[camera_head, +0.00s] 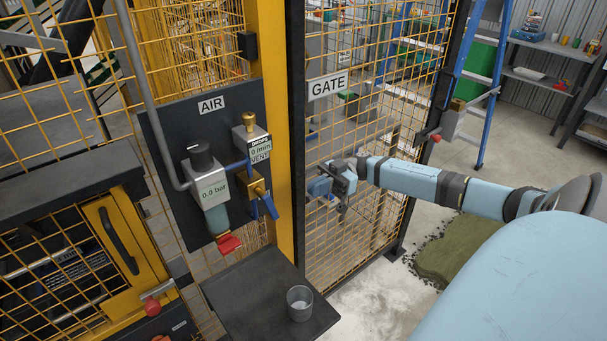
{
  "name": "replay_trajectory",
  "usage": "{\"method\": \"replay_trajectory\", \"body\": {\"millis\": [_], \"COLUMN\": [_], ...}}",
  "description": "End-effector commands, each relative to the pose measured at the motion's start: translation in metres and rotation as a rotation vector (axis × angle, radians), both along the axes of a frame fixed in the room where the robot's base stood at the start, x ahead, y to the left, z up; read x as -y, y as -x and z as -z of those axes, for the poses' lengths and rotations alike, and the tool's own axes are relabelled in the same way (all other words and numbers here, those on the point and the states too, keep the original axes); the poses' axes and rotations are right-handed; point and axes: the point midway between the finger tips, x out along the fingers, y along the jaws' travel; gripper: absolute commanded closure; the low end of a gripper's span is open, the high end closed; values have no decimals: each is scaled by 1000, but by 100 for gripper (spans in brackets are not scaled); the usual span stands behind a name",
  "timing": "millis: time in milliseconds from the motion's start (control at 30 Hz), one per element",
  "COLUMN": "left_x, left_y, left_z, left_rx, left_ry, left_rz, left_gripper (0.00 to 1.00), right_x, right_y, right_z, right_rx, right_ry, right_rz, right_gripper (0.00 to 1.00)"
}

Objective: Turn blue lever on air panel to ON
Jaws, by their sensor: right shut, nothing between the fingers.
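The dark air panel (178,122) with an "AIR" label stands left of the middle. The blue lever (268,207) sits on a brass valve (256,186) at the panel's lower right and points down, tilted slightly right. The gauge (211,191) reads 0.0 bar. My right gripper (320,188) is shut and empty, in front of the gate mesh, to the right of the lever and apart from it in the picture. My left gripper is out of view.
A dark shelf (245,290) with a clear cup (299,303) juts out below the panel. A red knob (228,243) hangs under the gauge unit. A yellow post (272,60) and the mesh gate (345,235) stand right of the panel. A turf piece (455,250) lies on the floor.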

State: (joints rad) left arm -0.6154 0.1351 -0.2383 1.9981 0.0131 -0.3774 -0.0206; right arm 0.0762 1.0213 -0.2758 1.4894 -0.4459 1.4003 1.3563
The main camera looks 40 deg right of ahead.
Motion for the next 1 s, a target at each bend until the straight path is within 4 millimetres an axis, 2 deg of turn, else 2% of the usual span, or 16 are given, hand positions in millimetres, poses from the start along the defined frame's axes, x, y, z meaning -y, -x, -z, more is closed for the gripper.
{"method": "replay_trajectory", "body": {"millis": [100, 333, 500, 1000], "left_x": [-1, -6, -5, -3], "left_y": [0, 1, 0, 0], "left_z": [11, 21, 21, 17], "left_rx": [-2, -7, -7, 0], "left_ry": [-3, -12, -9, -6], "left_rz": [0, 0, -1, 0], "left_gripper": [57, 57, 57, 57], "right_x": [26, 55, 61, 60], "right_y": [2, 6, 7, 7], "right_z": [4, 3, 2, 2], "right_rx": [1, 1, 2, 2], "right_ry": [3, 1, 0, -1], "right_rz": [2, 1, -1, -1], "right_gripper": [100, 100, 100, 100]}}
